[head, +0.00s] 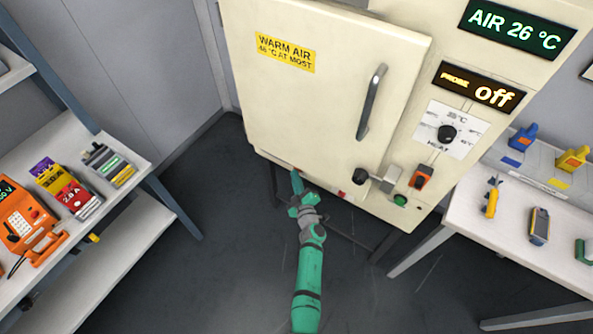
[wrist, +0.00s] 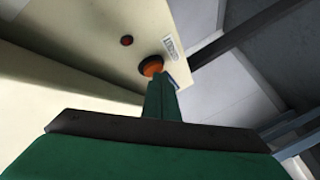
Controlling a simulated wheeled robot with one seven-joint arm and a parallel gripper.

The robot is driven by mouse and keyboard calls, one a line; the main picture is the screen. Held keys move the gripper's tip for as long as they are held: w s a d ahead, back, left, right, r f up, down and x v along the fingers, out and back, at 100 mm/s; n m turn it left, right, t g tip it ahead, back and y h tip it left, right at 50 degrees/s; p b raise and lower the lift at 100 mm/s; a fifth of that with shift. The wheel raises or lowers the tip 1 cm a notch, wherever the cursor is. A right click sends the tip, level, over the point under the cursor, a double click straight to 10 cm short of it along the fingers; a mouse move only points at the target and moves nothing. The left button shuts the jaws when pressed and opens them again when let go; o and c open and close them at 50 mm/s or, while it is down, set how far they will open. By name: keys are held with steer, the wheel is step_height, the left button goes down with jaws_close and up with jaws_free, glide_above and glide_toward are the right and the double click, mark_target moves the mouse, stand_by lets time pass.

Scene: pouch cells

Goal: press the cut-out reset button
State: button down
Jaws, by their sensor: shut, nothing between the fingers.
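My gripper (head: 296,187) is shut and empty, just below the lower left front edge of the warm air cabinet (head: 310,130) in the head view. In the wrist view its green fingers (wrist: 159,82) point up at an orange round button (wrist: 151,64) on a cream panel (wrist: 120,55). The fingertips overlap the button's lower edge, and I cannot tell whether they touch it. A small label (wrist: 172,46), too small to read, sits right of the button. I take the orange button to be the cut-out reset; it does not show in the head view.
A small red round part (wrist: 127,40) sits on the same panel. The cabinet has a door handle (head: 372,101), a heat dial (head: 446,133) and a green button (head: 400,200). A shelf (head: 130,145) stands left, a table (head: 458,213) right. Open floor lies between.

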steer(key=shift+s+a, duration=0.1)
stand_by(0.6)
steer(key=shift+s+a, duration=0.4)
steer(key=shift+s, duration=0.15)
steer(key=s+a, duration=0.1)
steer(key=s, duration=0.1)
steer(key=s+a, duration=0.2)
stand_by(0.4)
steer(key=shift+a, duration=0.1)
stand_by(0.3)
stand_by(0.4)
